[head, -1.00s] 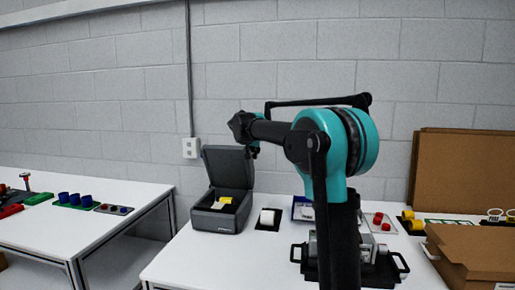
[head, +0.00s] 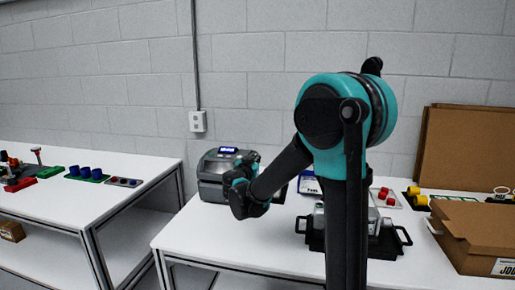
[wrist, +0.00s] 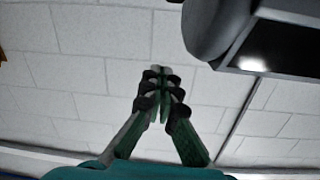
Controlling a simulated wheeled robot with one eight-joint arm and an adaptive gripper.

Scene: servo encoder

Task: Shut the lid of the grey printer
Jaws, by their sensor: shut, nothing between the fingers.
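The grey printer (head: 213,172) stands on the white table at the back left in the head view. Its lid (head: 222,155) is down over the body, with a lit blue display at its top front; I see no open gap. My gripper (wrist: 157,72) is shut and empty in the wrist view. A dark grey body with a shiny panel (wrist: 262,45), which looks like the printer, fills the upper right there, apart from the fingers. In the head view my arm's end is just right of and in front of the printer, covering its right side; the fingertips are not clear there.
Right of my arm are a black tray with handles (head: 402,238), red pieces (head: 386,195), yellow pieces (head: 416,196) and a cardboard box (head: 482,232). A blue-edged item (head: 309,184) lies behind the arm. A second table (head: 120,205) stands left, across a gap.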

